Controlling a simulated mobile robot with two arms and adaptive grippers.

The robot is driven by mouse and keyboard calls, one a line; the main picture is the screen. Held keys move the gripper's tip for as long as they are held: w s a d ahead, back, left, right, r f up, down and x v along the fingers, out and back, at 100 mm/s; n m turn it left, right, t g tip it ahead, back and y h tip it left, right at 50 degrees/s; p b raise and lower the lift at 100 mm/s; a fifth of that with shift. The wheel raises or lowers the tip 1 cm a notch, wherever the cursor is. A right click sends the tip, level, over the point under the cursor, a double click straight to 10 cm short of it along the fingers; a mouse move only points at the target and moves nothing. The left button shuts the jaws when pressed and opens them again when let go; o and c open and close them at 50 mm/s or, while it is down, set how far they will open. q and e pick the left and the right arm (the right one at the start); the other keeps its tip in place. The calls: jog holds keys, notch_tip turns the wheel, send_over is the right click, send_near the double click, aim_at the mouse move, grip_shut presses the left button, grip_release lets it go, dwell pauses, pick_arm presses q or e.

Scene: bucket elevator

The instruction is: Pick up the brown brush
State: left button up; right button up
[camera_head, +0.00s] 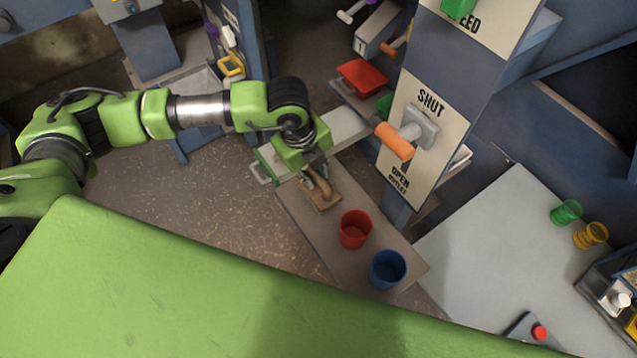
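The brown brush (322,198) lies on a narrow grey-brown bench near the middle of the head view. It has a flat tan base and a raised handle. My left gripper (316,178) points down right at the brush, with its dark fingers at the handle. The gripper hides part of the brush. I cannot tell whether the fingers are closed on the handle or only beside it. The brush appears to rest on the bench. My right gripper is not in view.
A red cup (355,229) and a blue cup (388,269) stand on the bench, nearer than the brush. A post panel (425,140) with an orange-handled lever (395,141) rises to the right.

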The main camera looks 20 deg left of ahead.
pick_arm(q)
jog(key=shift+d+f, duration=0.1)
jog(key=shift+f, duration=0.05)
grip_shut()
jog(key=shift+w+r+b, duration=0.1)
jog(key=shift+r+b, duration=0.5)
jog(key=shift+b, duration=0.05)
jog(key=shift+r+b, duration=0.6)
jog(key=shift+r, duration=0.05)
jog(key=s+a+r+b, duration=0.2)
jog(key=a+r, duration=0.3)
jog(key=a, duration=0.1)
jog(key=s+a+r+b, duration=0.1)
jog(key=a+r+b, duration=0.2)
jog(key=a+r, duration=0.2)
jog(key=shift+s+a+r, duration=0.3)
jog(key=shift+s+a, duration=0.05)
jog(key=shift+a, duration=0.95)
